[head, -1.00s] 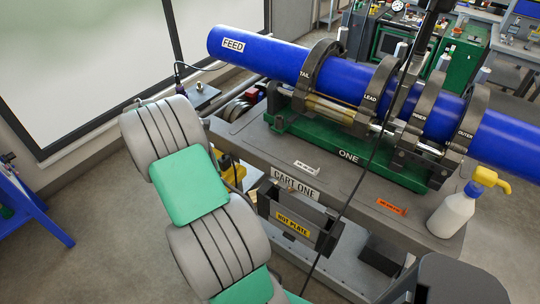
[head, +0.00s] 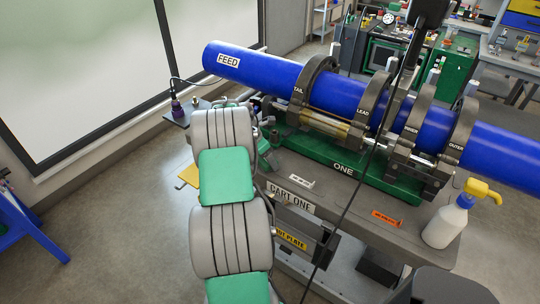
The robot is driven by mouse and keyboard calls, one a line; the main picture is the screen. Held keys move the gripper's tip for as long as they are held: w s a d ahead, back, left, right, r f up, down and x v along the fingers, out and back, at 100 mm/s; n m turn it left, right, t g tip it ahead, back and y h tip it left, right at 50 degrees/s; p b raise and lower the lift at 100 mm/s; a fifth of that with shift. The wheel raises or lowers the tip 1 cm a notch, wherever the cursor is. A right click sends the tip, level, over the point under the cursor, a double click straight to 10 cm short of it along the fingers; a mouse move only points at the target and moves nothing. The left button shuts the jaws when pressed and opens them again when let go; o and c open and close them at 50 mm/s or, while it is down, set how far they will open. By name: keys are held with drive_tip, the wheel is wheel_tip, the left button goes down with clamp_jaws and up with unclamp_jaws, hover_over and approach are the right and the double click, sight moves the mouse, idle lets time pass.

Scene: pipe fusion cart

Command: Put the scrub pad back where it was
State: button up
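I cannot make out a scrub pad anywhere in the head view. My grey and green arm reaches up through the left middle of the picture, in front of the left end of the cart (head: 335,215). My gripper is not visible; the arm links hide that area, so I cannot tell whether it holds anything. A flat yellow piece (head: 188,175) shows just left of my arm, partly covered by it; I cannot tell what it is.
A blue pipe (head: 275,82) lies through the clamps on a green base (head: 385,187). A hot plate holder (head: 292,240) hangs on the front. A small shelf (head: 200,106) holds a dark purple item. A cable crosses the cart.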

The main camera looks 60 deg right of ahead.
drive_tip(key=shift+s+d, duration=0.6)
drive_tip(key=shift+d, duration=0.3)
drive_tip(key=shift+p, duration=0.5)
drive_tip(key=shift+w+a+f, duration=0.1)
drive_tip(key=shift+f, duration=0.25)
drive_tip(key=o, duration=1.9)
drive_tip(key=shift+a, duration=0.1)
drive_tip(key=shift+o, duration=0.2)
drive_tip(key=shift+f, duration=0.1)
